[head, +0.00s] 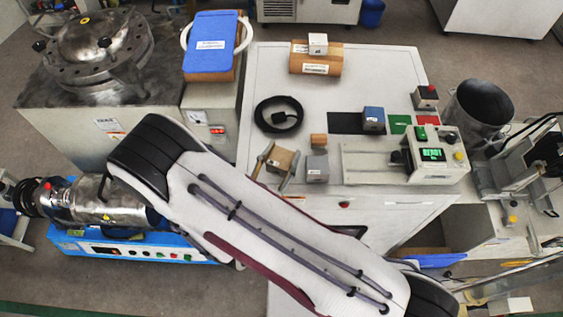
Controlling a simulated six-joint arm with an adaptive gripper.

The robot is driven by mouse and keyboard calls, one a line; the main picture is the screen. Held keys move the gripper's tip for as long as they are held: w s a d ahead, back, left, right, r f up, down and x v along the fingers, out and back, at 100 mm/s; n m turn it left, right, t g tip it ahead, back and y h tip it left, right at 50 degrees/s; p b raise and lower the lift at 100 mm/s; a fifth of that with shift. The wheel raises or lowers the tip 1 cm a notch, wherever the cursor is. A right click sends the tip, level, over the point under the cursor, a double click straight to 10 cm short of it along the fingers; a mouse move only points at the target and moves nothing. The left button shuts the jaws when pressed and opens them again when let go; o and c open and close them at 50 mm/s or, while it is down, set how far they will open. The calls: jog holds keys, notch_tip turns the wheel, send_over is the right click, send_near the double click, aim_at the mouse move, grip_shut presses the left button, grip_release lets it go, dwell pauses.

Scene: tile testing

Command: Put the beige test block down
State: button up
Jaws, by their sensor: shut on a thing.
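The beige test block (281,161) is between the two fingers of my gripper (283,151), near the front of the white cabinet top (270,85). My gripper is shut on it, with one finger at each side. Whether the block rests on the surface or hangs slightly above it cannot be told from this view. My arm covers the front edge of the cabinet and the gripper's body.
A grey block (317,169) and a small brown block (318,141) stand close to the right. A black cable coil (279,115) lies behind. A blue block (373,119) stands by black, green and red patches. A tester (405,158) fills the right front.

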aim_at(282, 164)
dwell(0.4)
jog(key=shift+f, duration=1.95)
jog(key=shift+f, duration=0.1)
jog(key=o, duration=1.4)
jog(key=shift+o, duration=0.2)
jog(key=shift+f, duration=0.1)
jog(key=shift+s, duration=0.1)
jog(key=shift+a+v, duration=0.1)
jog(key=shift+v, duration=1.4)
jog(key=shift+a+v, duration=0.15)
jog(key=shift+v, duration=1.35)
jog(key=shift+s+a, duration=0.25)
jog(key=shift+s, duration=0.45)
jog(key=shift+o, duration=0.4)
